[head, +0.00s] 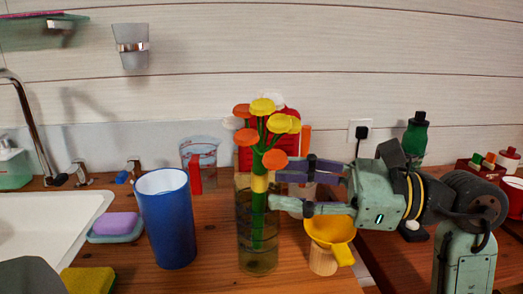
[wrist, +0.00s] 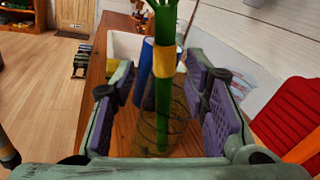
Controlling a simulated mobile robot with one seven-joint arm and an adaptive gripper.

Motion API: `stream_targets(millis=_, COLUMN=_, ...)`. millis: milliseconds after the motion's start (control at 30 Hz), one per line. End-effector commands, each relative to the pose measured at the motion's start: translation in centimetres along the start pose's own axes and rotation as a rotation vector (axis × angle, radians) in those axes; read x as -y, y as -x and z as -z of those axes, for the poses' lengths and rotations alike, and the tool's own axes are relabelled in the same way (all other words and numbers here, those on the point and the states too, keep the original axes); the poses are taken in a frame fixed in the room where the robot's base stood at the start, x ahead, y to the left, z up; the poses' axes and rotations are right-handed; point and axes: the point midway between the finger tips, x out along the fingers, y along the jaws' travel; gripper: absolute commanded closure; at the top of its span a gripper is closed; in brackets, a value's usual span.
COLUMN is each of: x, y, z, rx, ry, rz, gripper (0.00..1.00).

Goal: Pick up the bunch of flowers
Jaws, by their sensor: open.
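The bunch of flowers (head: 260,155) has orange, yellow and white heads on green stems with a yellow band. It stands upright in a clear glass vase (head: 257,262) on the wooden counter. In the head view my gripper (head: 280,190) reaches in from the right at the height of the band. In the wrist view the green stems (wrist: 163,110) and the yellow band (wrist: 164,62) rise between the two purple-padded fingers of my gripper (wrist: 165,105). The fingers are apart, with room on both sides of the stems. The flower heads are outside the wrist view.
A blue cup (head: 166,220) stands left of the vase, with a purple soap (head: 115,222) on a dish and a white sink (head: 45,225) beyond. A yellow funnel-like piece (head: 331,232) is close right of the vase, below my gripper. A red object (head: 262,135) stands behind the flowers.

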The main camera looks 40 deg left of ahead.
Motion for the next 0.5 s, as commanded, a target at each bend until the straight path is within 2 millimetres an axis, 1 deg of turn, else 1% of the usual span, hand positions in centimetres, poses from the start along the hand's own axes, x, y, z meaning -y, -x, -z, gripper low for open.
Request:
stream_targets(millis=100, x=0.3, y=-1.9, z=-0.4, rx=0.003, ry=-0.001, rz=-0.006, gripper=0.59)
stream_targets(millis=200, x=0.5, y=-3.4, z=-0.2, rx=0.001, ry=-0.001, rz=-0.004, gripper=0.59)
stream_targets(millis=300, x=0.4, y=-4.3, z=-0.1, rx=0.001, ry=-0.002, rz=-0.002, gripper=0.59)
stream_targets(millis=500, x=0.5, y=-4.7, z=0.1, rx=0.000, ry=-0.002, rz=0.000, gripper=0.59)
